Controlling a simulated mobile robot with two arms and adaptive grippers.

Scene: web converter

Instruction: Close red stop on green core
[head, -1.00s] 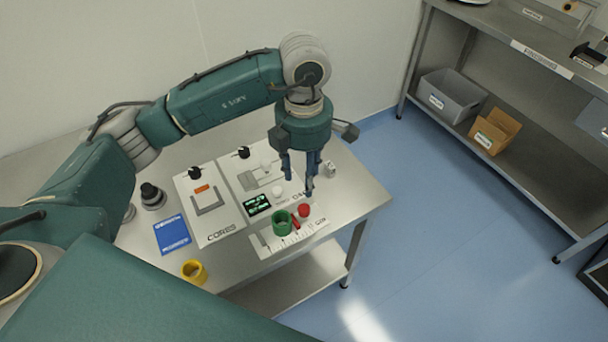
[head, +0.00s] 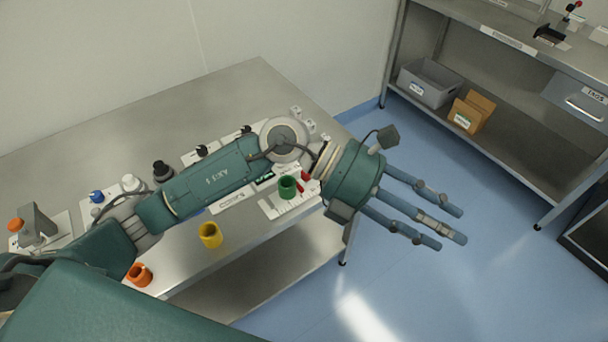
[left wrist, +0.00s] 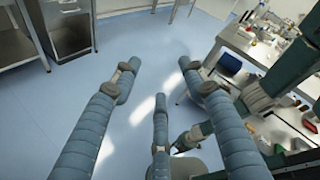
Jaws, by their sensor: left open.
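The green core (head: 287,187), a short open cup shape, stands on a white marked fixture (head: 275,210) near the bench's front right edge in the head view. A red part (head: 306,176), which I take for the red stop, shows just right of the core, partly hidden by my left wrist. Whether it touches the core I cannot tell. My left gripper (head: 453,232) is open and empty, its fingers pointing right over the floor, well clear of the bench. Its spread fingers also show in the left wrist view (left wrist: 159,80).
A yellow cup (head: 210,235) and an orange cup (head: 139,274) stand along the bench's front edge. My left arm crosses above the bench and hides much of its equipment. A shelf unit (head: 470,52) with a grey bin (head: 428,84) stands right; the floor between is clear.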

